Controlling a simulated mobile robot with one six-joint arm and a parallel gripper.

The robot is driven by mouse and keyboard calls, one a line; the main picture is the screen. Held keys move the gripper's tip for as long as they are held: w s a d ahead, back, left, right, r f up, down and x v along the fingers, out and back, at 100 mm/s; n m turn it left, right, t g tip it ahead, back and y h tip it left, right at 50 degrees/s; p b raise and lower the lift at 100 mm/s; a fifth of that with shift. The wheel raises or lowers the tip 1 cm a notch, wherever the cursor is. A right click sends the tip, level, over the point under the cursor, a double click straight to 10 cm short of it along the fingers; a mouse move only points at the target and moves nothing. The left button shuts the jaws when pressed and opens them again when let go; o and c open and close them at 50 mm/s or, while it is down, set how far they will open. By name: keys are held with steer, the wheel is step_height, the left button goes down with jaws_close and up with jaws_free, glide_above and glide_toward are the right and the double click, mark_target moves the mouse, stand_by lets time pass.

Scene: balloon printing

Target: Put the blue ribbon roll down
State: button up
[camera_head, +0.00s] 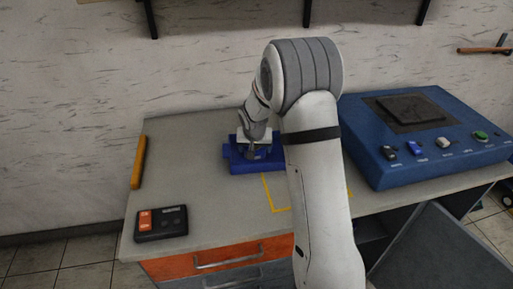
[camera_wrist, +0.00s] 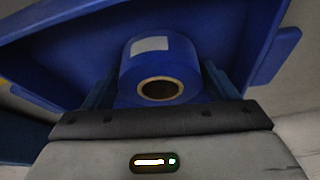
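The blue ribbon roll (camera_wrist: 135,72) shows in the wrist view with a pale label on its side and a brown-rimmed core facing the camera. My gripper (camera_wrist: 160,88) has a finger on each side of the roll, and they appear to press against it. A blue tray-like holder (camera_wrist: 55,50) lies beyond the roll; I cannot tell whether the roll touches it. In the head view my gripper (camera_head: 256,152) points down over the blue holder (camera_head: 237,166) on the grey table. The roll cannot be made out there behind my gripper.
The grey table (camera_head: 205,205) has a yellow-marked area (camera_head: 268,193) in front of the holder, partly behind my arm. A black and orange device (camera_head: 161,222) is at front left, a yellow bar (camera_head: 138,162) at the left edge. A large blue machine (camera_head: 425,135) stands right.

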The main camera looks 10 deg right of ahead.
steer(key=shift+o, duration=1.2)
steer(key=shift+r, duration=0.1)
steer(key=shift+r, duration=0.25)
steer(key=v, duration=1.1)
steer(key=s+r+n+g, duration=0.1)
steer(key=s+r, duration=0.1)
steer(key=s, duration=1.3)
steer(key=s+r+n+g+y, duration=0.1)
steer(key=s+r, duration=0.2)
steer(key=s, duration=1.3)
steer(key=shift+d+r+n, duration=0.2)
steer(key=shift+d+n, duration=0.1)
steer(key=shift+n, duration=0.1)
steer(key=shift+s, duration=0.15)
